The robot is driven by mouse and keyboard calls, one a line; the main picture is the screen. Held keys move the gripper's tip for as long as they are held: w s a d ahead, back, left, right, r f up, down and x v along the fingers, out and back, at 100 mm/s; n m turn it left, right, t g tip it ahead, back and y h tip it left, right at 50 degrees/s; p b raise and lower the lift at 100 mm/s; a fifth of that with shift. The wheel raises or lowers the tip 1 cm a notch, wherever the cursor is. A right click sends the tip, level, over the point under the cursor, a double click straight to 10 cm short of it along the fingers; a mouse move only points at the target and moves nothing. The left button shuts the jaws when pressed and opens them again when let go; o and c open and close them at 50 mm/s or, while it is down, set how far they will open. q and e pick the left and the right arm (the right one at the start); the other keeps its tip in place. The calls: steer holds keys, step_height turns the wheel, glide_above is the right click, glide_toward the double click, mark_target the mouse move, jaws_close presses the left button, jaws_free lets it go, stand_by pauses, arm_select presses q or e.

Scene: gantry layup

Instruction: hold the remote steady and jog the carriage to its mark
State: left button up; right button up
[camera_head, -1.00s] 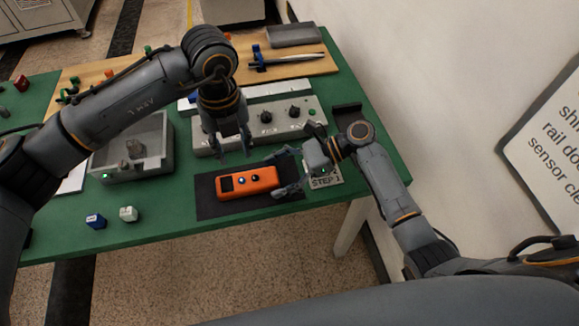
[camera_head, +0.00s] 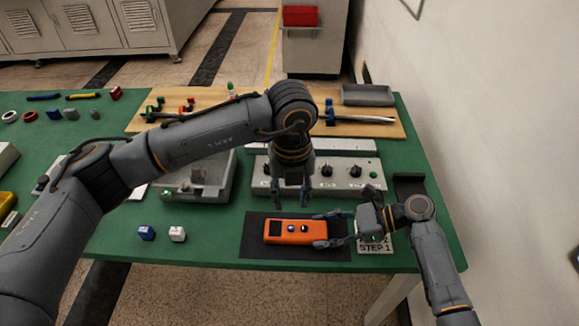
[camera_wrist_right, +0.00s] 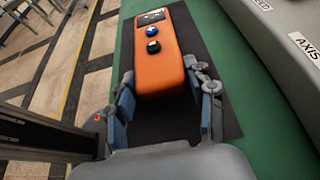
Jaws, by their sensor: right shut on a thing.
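The orange remote (camera_head: 283,231) lies flat on a dark mat (camera_head: 252,245) near the table's front edge, with a blue and a black button on its face. My right gripper (camera_head: 326,230) is shut on the remote's right end, one finger along each long side. In the right wrist view the remote (camera_wrist_right: 158,60) reaches between the fingers (camera_wrist_right: 163,112). My left gripper (camera_head: 292,198) points down, open and empty, just behind and above the remote. I cannot make out a carriage or its mark.
A grey control box (camera_head: 340,172) with black knobs and a green button stands behind the remote.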

stand_by(0.3)
steer(key=o, duration=1.5)
steer(key=shift+c, duration=0.2)
